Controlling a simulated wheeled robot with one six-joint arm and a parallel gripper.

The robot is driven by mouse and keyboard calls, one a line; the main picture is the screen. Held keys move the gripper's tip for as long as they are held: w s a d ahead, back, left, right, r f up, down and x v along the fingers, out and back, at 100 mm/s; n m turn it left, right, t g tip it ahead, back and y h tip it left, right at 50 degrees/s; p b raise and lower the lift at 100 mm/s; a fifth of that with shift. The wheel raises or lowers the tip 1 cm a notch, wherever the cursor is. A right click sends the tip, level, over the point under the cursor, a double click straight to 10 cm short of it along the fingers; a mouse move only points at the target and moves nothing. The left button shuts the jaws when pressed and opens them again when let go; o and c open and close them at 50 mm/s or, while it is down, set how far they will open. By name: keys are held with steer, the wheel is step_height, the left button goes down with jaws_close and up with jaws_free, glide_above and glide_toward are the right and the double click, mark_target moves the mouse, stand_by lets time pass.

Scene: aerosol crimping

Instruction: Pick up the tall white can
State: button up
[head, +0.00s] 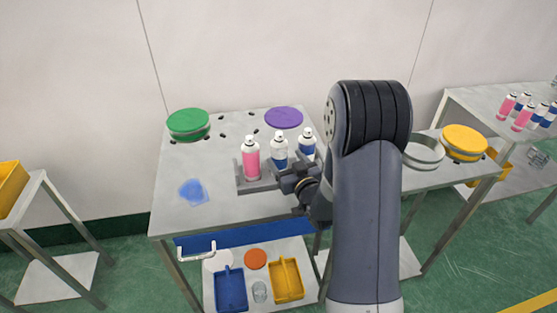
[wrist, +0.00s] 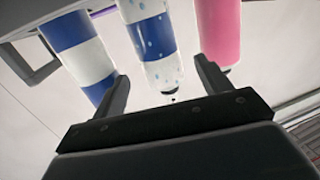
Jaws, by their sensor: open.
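Three spray cans stand upright in a row in a grey holder (head: 257,187) on the table. The left one is a pink can (head: 251,160). The middle one is a white can with blue drops and a blue part (head: 279,152). The right one is a white and blue banded can (head: 307,143). I cannot tell which is meant as tall. My gripper (head: 289,178) is in front of the middle can and hides its lower part. In the wrist view, my open gripper (wrist: 161,72) has the middle can (wrist: 148,40) showing between its fingers; contact cannot be told.
A green round lid (head: 188,123) and a purple one (head: 284,117) lie at the table's back. A blue patch (head: 193,192) lies front left. Blue (head: 231,290) and yellow (head: 286,280) trays sit on the lower shelf. Right tables hold a yellow lid (head: 465,141) and more cans.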

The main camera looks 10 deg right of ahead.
steer(key=shift+p+x, duration=1.25)
steer(key=shift+x, duration=2.35)
steer(key=shift+f, duration=0.1)
steer(key=shift+c, duration=0.4)
steer(key=c, duration=1.2)
steer(key=shift+o, duration=0.2)
